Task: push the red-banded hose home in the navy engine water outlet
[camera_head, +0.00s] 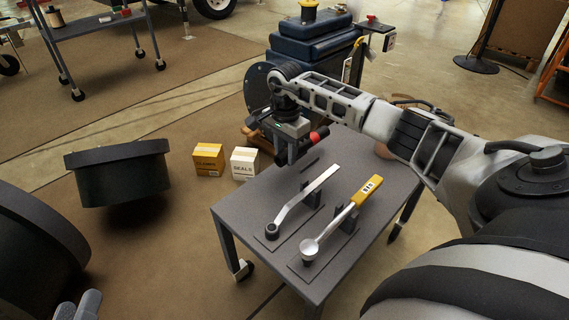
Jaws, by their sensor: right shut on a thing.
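The navy engine (302,48) stands beyond the grey table, with a round dark plate (257,88) at its left end. My right gripper (292,148) is in front of the engine, above the far left edge of the table. It is shut on a dark hose, and the hose's red band (319,134) shows at the gripper's right side. Most of the hose is hidden by the gripper. I cannot make out the water outlet, or whether the hose touches it.
The grey table (253,200) holds a silver-handled tool (308,194) and a yellow-handled tool (366,192) on stands. A yellow box (208,160) and a white box (244,163) sit on the floor to its left. A cart (90,35) stands at the back left.

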